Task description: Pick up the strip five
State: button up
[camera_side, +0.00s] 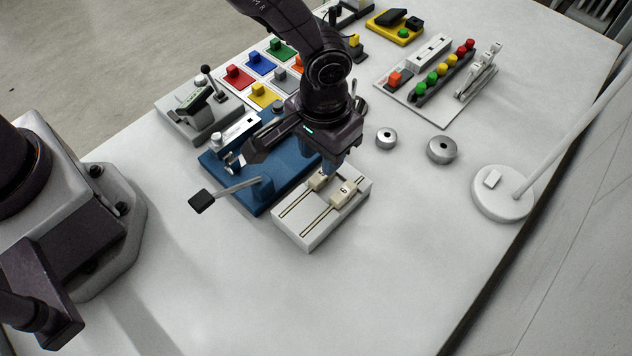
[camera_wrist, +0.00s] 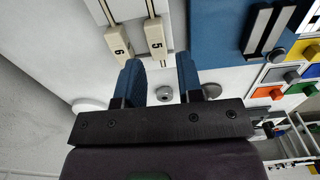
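The strip five (camera_wrist: 155,38) is a cream slider labelled 5 in a slot of a white box (camera_side: 311,238). In the side view the cream slider left of the 6 (camera_side: 318,181) is partly hidden by my gripper (camera_side: 336,163). The strip six (camera_side: 344,191) sits in the parallel slot beside it and also shows in the wrist view (camera_wrist: 118,41). In the wrist view my gripper (camera_wrist: 159,62) has its two blue fingers apart, with nothing between them. The strip five lies just beyond the fingertips, lined up between them. No contact is visible.
A blue base with a black-ended lever (camera_side: 202,200) stands left of the box, close to my gripper. Two round metal knobs (camera_side: 441,150) (camera_side: 386,138) and a white lamp base (camera_side: 503,205) are to the right. The table in front of the box is clear.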

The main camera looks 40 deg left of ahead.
aim_at(319, 179)
notch_tip(319, 179, down, 5)
jog(key=shift+d+f, duration=0.15)
jog(key=shift+w, duration=0.1)
grip_shut()
